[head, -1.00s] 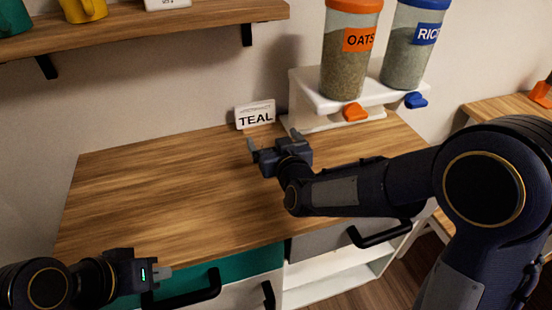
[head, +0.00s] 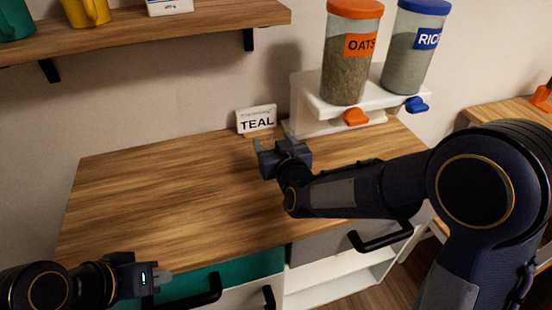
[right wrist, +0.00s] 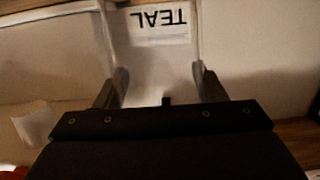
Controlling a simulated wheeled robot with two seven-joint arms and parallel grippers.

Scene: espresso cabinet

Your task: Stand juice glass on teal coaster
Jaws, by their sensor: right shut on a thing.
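My right gripper (head: 276,142) is over the back of the wooden counter, in front of the white TEAL card (head: 256,119). In the right wrist view my right gripper (right wrist: 160,76) has its fingers on both sides of a clear, see-through juice glass (right wrist: 152,62) and is shut on it. The card shows upside down through the glass. The glass is hard to make out in the head view, and its base is hidden. I see no teal coaster in either view. My left gripper (head: 160,278) is at the counter's front left edge; its finger gap does not show.
A white dispenser stand (head: 310,118) with an oats jar (head: 349,75) and a rice jar (head: 414,60) stands at the back right. A shelf (head: 150,38) with mugs hangs at the upper left. The left and middle counter (head: 150,195) is bare.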

